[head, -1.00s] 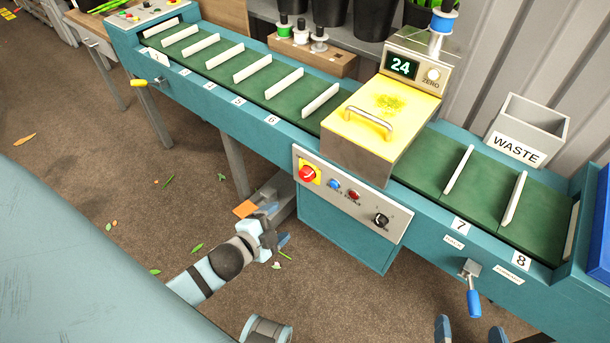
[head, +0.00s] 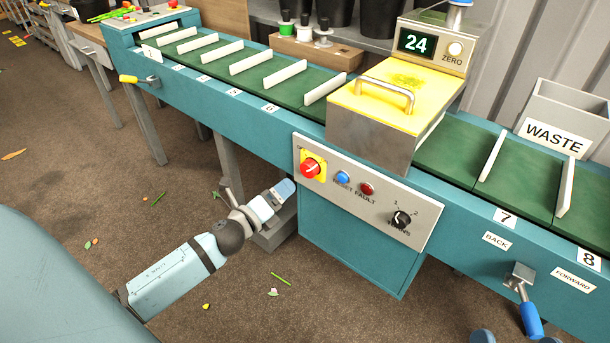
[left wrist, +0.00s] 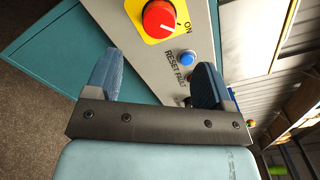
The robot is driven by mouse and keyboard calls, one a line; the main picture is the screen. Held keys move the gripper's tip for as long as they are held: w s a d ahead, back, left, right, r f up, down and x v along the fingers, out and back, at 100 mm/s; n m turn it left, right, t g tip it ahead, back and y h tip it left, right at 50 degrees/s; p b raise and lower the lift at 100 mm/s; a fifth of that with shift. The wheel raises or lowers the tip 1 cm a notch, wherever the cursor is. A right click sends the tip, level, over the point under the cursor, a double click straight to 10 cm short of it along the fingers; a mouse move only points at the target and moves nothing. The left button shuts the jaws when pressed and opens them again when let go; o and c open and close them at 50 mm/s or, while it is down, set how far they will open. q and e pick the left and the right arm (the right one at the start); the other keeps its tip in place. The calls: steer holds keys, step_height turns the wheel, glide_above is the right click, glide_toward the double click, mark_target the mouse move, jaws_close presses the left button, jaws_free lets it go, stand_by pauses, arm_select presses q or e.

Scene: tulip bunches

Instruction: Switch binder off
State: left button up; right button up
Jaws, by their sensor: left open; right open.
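The binder's control panel (head: 425,215) is on the front of the teal machine. It carries a red knob (head: 310,168) on a yellow plate, also in the left wrist view (left wrist: 159,18), with an ON label beside it and a pale mark on its face. My left gripper (head: 285,190) is open and empty, just left of and below the knob, apart from it. In the left wrist view its fingers (left wrist: 156,82) stand apart, with the knob beyond them at the top. My right gripper (head: 518,338) is open, with only its fingertips showing at the bottom edge.
On the panel are a blue reset button (head: 342,177), a red fault light (head: 367,188) and a black turns dial (head: 401,219). The yellow-lidded box (head: 385,95) sits above. A blue-handled lever (head: 530,318) juts out at lower right. The floor before the panel holds only scraps.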

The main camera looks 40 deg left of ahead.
mark_target(306, 171)
arm_select(q)
steer(key=w, duration=0.3)
steer(key=w+b, duration=0.1)
steer(key=w, duration=0.5)
steer(key=shift+w+d, duration=0.35)
steer(key=shift+w, duration=0.05)
steer(key=c, duration=0.9)
